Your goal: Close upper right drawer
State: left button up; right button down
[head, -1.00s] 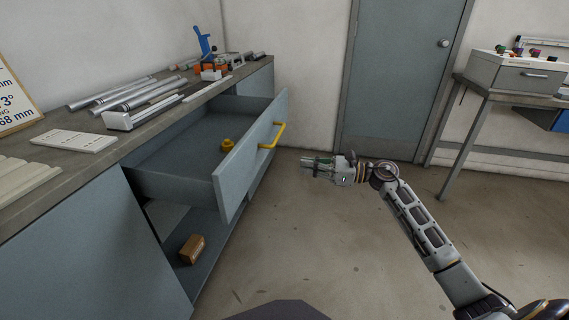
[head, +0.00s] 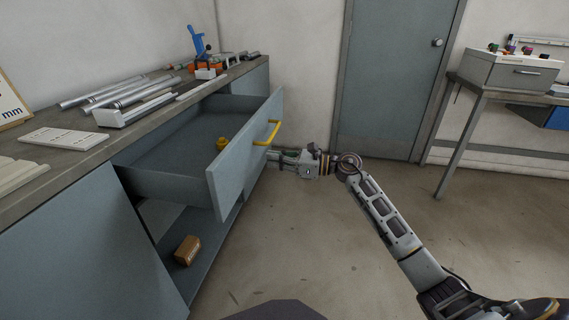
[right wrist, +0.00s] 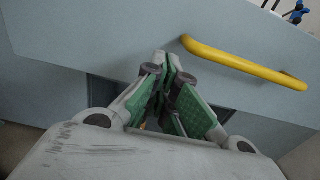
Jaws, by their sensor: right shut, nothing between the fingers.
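The upper right drawer (head: 240,160) is pulled out of the grey cabinet, with its inside showing. A yellow bar handle (head: 267,133) is on its front; it also shows in the right wrist view (right wrist: 240,62). My right gripper (head: 272,155) is shut and empty, its tips at or close to the drawer front, just below the handle. In the right wrist view the green-padded fingers (right wrist: 170,95) lie together in front of the grey drawer front (right wrist: 100,40), beside the handle's left end. Whether they touch the front I cannot tell. My left gripper is not in view.
A small yellow object (head: 222,143) lies in the drawer. A brown box (head: 187,249) sits on an open lower shelf. Metal bars (head: 120,95) lie on the worktop (head: 75,150). The floor (head: 310,230) right of the cabinet is clear.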

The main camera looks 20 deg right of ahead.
aim_at(251, 157)
jog(key=shift+b+x, duration=0.6)
jog(key=shift+x, duration=1.7)
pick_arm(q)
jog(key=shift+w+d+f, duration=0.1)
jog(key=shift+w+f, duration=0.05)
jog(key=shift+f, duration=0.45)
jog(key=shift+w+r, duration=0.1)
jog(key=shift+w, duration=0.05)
pick_arm(e)
jog(key=shift+a, duration=0.15)
